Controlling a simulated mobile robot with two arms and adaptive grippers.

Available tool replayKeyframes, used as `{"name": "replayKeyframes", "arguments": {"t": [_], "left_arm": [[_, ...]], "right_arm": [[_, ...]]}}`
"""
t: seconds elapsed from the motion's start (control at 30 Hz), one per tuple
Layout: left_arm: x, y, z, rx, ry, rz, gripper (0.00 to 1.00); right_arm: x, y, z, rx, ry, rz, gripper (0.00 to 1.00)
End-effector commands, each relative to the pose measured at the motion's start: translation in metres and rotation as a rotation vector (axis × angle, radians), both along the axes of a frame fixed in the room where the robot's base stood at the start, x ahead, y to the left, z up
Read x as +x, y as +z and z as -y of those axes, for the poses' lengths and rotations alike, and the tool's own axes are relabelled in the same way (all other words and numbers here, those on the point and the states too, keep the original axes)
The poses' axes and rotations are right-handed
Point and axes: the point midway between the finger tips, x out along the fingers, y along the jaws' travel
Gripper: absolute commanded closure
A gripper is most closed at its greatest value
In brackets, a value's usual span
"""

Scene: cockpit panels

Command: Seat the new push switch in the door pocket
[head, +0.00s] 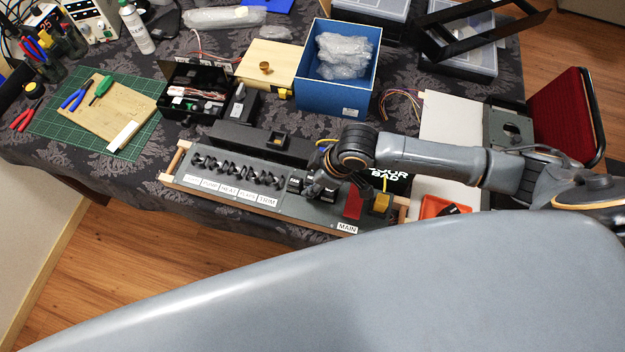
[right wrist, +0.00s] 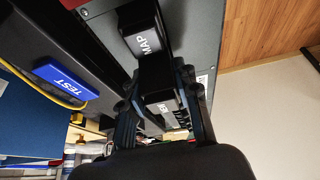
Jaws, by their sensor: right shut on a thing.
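My right gripper (head: 318,190) reaches down at the right half of the grey switch panel (head: 225,192). In the right wrist view its fingers (right wrist: 162,84) are shut on a black push switch (right wrist: 163,108) with a partly hidden white label. The switch is at the panel, in line with a black MAP switch (right wrist: 142,42); I cannot tell whether it sits inside a pocket or just above it. In the head view a dark switch (head: 295,184) shows just left of the gripper. The wrist hides the area around the held switch. My left gripper is not in view.
Several toggles and a red guard (head: 353,206) sit on the panel. A blue TEST block (right wrist: 62,79) with a yellow wire is close by in the right wrist view. A blue box (head: 338,96), a black box (head: 197,92) and a green mat (head: 55,126) are behind.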

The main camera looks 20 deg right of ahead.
Motion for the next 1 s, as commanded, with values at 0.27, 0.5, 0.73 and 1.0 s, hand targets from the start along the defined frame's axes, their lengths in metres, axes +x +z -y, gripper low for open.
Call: {"name": "replayKeyframes", "arguments": {"t": [0.27, 0.5, 0.73, 1.0], "left_arm": [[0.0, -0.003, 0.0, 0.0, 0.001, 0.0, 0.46], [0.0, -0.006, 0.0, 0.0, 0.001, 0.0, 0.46], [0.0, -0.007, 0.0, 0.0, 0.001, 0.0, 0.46], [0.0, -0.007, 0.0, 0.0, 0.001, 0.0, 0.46]], "right_arm": [[0.0, -0.007, 0.0, -0.001, 0.0, -0.001, 1.0], [0.0, -0.014, 0.0, 0.001, 0.0, -0.001, 1.0], [0.0, -0.017, 0.0, 0.001, 0.001, 0.0, 0.57], [0.0, -0.017, 0.0, 0.001, 0.0, -0.001, 0.42]]}}
